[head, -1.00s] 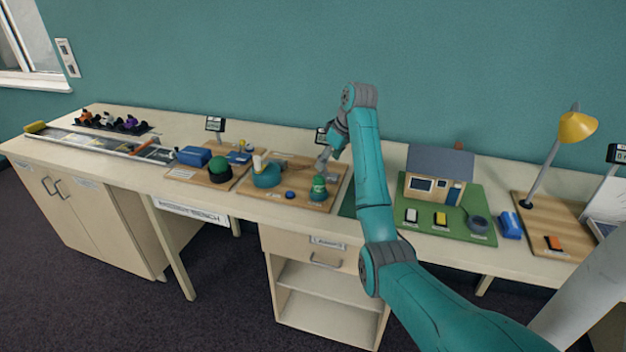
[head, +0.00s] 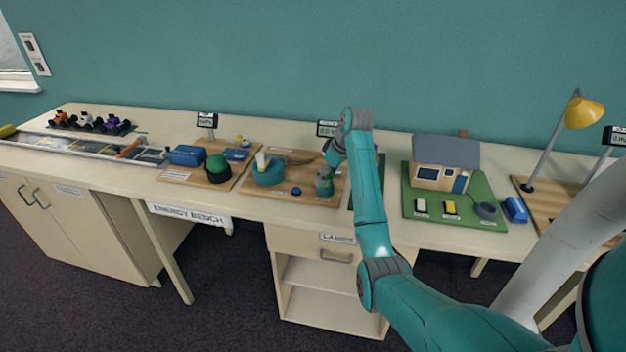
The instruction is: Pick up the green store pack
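A small green object (head: 325,186) with a rounded top, which may be the green store pack, stands at the front right of the middle wooden board (head: 303,197). My gripper (head: 327,171) points down right at its top, partly hiding it. The fingers are small and overlap it in the head view, so I cannot tell whether they are open, shut or touching it. Another green rounded piece (head: 217,163) on a dark base sits on the left wooden board (head: 190,181).
A teal round holder (head: 268,174) and a blue button (head: 296,191) share the middle board. A model house (head: 442,165) stands on a green board at right, near a yellow lamp (head: 584,112). A small display (head: 327,130) stands behind my gripper.

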